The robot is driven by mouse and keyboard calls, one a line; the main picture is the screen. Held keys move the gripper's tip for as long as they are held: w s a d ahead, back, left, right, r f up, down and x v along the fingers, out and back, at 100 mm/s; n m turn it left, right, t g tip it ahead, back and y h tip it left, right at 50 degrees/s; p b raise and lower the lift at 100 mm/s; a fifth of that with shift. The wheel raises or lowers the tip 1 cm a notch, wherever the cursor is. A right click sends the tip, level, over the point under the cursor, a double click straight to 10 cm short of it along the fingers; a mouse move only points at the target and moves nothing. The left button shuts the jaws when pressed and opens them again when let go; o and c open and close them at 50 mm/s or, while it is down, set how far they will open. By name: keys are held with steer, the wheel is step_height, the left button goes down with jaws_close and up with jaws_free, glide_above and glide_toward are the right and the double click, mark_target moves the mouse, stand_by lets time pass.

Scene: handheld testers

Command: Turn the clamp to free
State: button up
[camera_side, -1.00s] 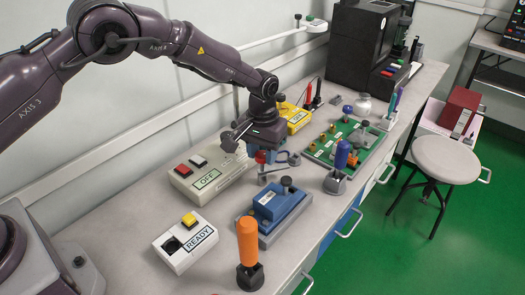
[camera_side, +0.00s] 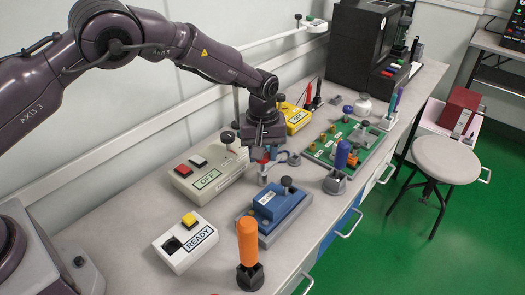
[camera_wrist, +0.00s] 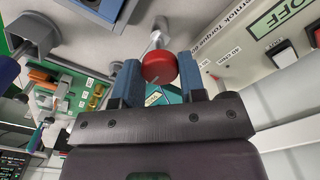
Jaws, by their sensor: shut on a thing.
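My gripper (camera_side: 262,146) points down over the middle of the bench. In the wrist view its two blue fingers (camera_wrist: 160,80) stand either side of a round red knob (camera_wrist: 160,68), shut on it. The knob sits on a short silver stem. In the side view the red knob (camera_side: 262,158) shows just below the fingers, above a pale upright post, just behind the blue unit (camera_side: 275,205). I take this red-knobbed part for the clamp handle; its lower part is small. A teal label (camera_wrist: 155,98) behind the knob is too small to read.
A beige box (camera_side: 208,180) reading OFF stands close left of my gripper. A white READY box (camera_side: 185,240) and an orange-handled tool (camera_side: 248,243) stand nearer. A green board (camera_side: 350,143) lies to the right. A yellow box (camera_side: 296,118) is behind.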

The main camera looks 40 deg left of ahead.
stand_by(0.3)
steer(key=o, duration=0.9)
steer(key=shift+r, duration=0.15)
step_height(320, 180, up, 13)
steer(key=shift+f, duration=0.15)
